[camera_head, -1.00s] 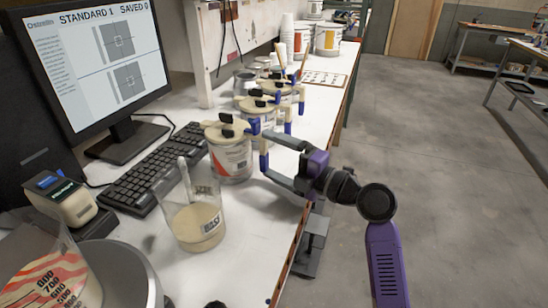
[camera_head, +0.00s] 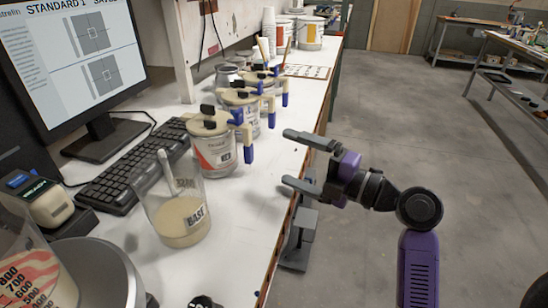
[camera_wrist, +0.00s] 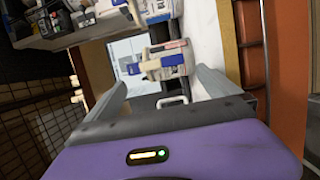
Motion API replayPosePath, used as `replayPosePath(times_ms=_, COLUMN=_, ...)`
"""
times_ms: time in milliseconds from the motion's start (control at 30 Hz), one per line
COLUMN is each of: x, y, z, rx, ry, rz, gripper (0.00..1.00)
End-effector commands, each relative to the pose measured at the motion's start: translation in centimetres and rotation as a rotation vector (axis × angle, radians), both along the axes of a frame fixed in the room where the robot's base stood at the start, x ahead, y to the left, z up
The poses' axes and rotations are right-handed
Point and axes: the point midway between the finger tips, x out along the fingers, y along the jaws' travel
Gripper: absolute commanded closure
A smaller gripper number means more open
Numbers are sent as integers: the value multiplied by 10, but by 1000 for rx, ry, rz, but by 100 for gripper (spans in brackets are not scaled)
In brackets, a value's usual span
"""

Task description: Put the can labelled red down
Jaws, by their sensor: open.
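The nearest can (camera_head: 217,155) stands upright on the bench. It is pale, with a reddish band on its label and a handle piece with blue ends on its right side. I cannot read a colour name on it, so I take it as the red can. My gripper (camera_head: 287,158) is open and empty to the right of this can, clear of it, near the bench's front edge. In the wrist view, a can with a blue-and-white handle piece (camera_wrist: 165,65) lies beyond the open fingers (camera_wrist: 162,85).
Similar cans (camera_head: 243,108) stand in a row behind. A beaker of pale liquid (camera_head: 180,215) is in front of the near can. A keyboard (camera_head: 130,165) and monitor (camera_head: 80,60) are to the left. The bench (camera_head: 235,245) is clear towards its front edge.

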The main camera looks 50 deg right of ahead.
Motion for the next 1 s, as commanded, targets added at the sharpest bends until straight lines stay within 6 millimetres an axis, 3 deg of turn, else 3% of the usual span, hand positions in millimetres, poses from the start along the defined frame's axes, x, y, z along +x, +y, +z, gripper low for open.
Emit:
replayPosePath(times_ms=100, x=-15, y=-1, z=-1, rx=0, ry=0, rz=-1, gripper=0)
replayPosePath(times_ms=267, x=-25, y=-1, z=0, rx=0, ry=0, rz=0, gripper=0)
replayPosePath(times_ms=1000, x=-25, y=-1, z=0, rx=0, ry=0, rz=1, gripper=0)
